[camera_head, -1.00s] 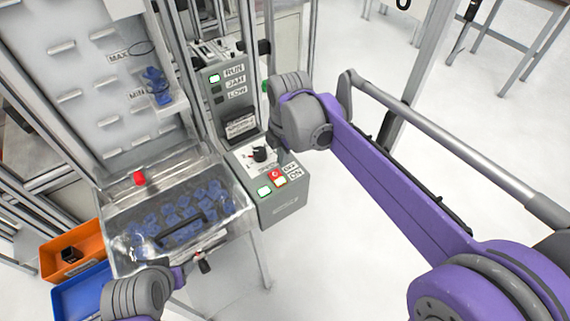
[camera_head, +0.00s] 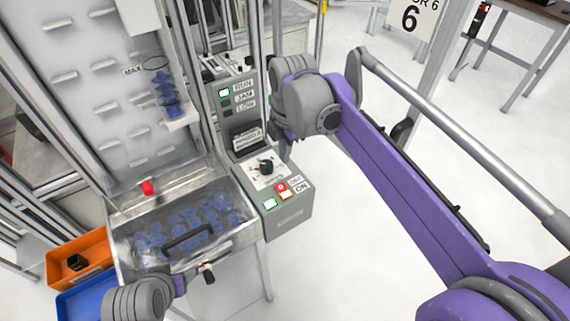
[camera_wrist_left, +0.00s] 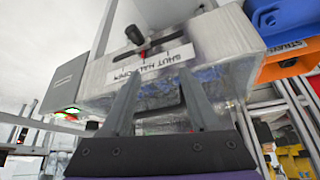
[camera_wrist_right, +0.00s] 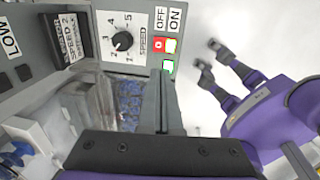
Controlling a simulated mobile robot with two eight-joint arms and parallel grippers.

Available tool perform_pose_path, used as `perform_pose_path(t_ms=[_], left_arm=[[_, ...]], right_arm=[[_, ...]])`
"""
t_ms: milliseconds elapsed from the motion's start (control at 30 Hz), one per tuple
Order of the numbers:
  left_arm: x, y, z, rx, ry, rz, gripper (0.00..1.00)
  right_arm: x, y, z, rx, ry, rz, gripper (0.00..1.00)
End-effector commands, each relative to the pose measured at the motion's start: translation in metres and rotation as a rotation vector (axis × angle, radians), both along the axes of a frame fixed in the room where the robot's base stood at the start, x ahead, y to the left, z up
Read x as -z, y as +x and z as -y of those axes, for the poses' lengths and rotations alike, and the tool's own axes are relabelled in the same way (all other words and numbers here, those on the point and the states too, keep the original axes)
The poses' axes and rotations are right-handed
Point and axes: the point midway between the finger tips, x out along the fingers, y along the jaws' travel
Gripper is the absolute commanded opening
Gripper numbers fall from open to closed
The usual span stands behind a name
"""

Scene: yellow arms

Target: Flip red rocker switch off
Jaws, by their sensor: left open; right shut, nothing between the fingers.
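The red rocker switch (camera_head: 281,187) is on the front right of the grey control panel, beside the OFF and ON labels. In the right wrist view it (camera_wrist_right: 160,44) shows a red part with a white mark next to a pale, green-edged part. My right gripper (camera_wrist_right: 162,78) is shut and empty; its tips appear just below the switch in that view, and I cannot tell whether they touch anything. In the head view its fingers are mostly hidden behind its wrist. My left gripper (camera_wrist_left: 158,95) is open and empty in front of the clear-walled hopper (camera_wrist_left: 205,45).
A black speed knob (camera_head: 266,167) and a lit green indicator (camera_head: 270,203) share the panel. The hopper (camera_head: 248,222) with blue parts stands to the left. An orange bin (camera_head: 90,243) and a blue bin (camera_head: 75,303) sit at lower left. Floor right of the panel is clear.

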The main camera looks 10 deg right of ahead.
Motion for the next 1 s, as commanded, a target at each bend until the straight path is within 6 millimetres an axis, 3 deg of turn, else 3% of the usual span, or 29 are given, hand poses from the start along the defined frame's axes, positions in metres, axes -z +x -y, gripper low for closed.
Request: perform_pose_path(t_ms=[367, 1000], left_arm=[[-0.001, 0.0, 0.0, 0.0, 0.0, 0.001, 0.61], [0.005, -0.002, 0.0, 0.0, 0.0, -0.004, 0.61]], right_arm=[[0.007, 0.002, -0.001, 0.0, 0.0, 0.001, 0.0], [0.123, 0.016, -0.006, 0.0, -0.001, 0.001, 0.0]])
